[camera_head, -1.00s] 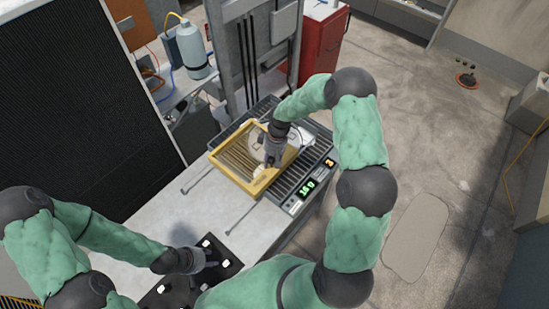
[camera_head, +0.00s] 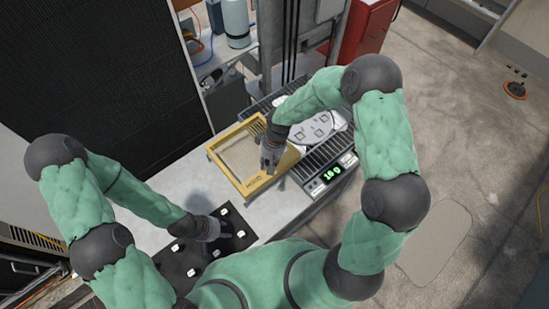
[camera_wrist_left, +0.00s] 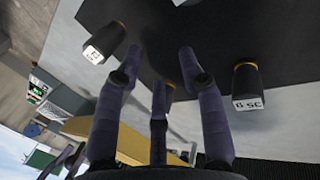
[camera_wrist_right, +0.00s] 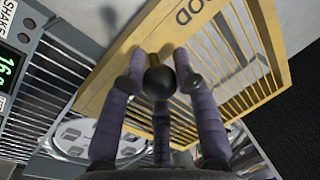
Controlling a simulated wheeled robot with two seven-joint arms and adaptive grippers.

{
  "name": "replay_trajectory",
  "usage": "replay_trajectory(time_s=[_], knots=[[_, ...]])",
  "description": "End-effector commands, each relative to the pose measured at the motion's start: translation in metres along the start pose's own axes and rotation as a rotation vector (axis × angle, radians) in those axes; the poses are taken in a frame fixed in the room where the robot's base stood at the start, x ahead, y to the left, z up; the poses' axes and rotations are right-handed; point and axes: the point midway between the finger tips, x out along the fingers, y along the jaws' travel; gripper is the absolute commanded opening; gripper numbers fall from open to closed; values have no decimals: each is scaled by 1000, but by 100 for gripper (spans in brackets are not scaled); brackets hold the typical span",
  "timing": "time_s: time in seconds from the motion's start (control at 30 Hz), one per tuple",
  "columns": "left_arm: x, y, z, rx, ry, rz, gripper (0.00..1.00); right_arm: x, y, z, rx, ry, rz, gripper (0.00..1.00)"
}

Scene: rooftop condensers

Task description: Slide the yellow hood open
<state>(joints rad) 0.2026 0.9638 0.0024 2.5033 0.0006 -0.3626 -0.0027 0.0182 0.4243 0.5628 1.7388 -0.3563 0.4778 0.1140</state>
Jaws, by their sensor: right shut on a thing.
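The yellow hood (camera_head: 254,184) is a slatted frame beside the grey machine (camera_head: 310,187), mostly off its left side and over the pale bench. The machine's round silver plate (camera_head: 318,128) lies uncovered to the hood's right. My right gripper (camera_head: 268,160) is at the hood's right front part. In the right wrist view its fingers (camera_wrist_right: 158,72) are closed around a dark round knob (camera_wrist_right: 159,80) on the hood (camera_wrist_right: 117,77). My left gripper (camera_head: 216,232) is low over a black mat; in the left wrist view its fingers (camera_wrist_left: 158,62) are spread, with nothing between them.
The black mat (camera_head: 181,258) carries several small dark vials with white caps. A green display (camera_head: 331,173) is on the machine's front. A grey gas bottle (camera_head: 236,22) and a red cabinet (camera_head: 366,30) stand behind. A dark condenser panel (camera_head: 100,70) rises at the left.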

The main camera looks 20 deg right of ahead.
Motion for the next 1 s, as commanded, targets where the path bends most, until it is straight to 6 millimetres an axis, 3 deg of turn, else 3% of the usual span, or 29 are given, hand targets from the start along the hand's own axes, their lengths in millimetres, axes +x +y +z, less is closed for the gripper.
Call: replay_trajectory(time_s=[0.37, 0.4, 0.47, 0.83, 1.0], knots=[[0, 0, 0, 0, 0, 0, 40, -1, -1, -2, 1, 8, 1, 0], [0, 0, 0, 0, 0, 0, 40, -1, -1, -2, 1, 8, 1, 41], [0, 0, 0, 0, 0, 0, 40, -1, -1, -2, 1, 7, 1, 54], [0, 0, 0, 0, 0, 0, 40, -3, -1, -1, 0, 3, 1, 54], [0, 0, 0, 0, 0, 0, 40, -22, 0, -2, 2, 7, 1, 54]])
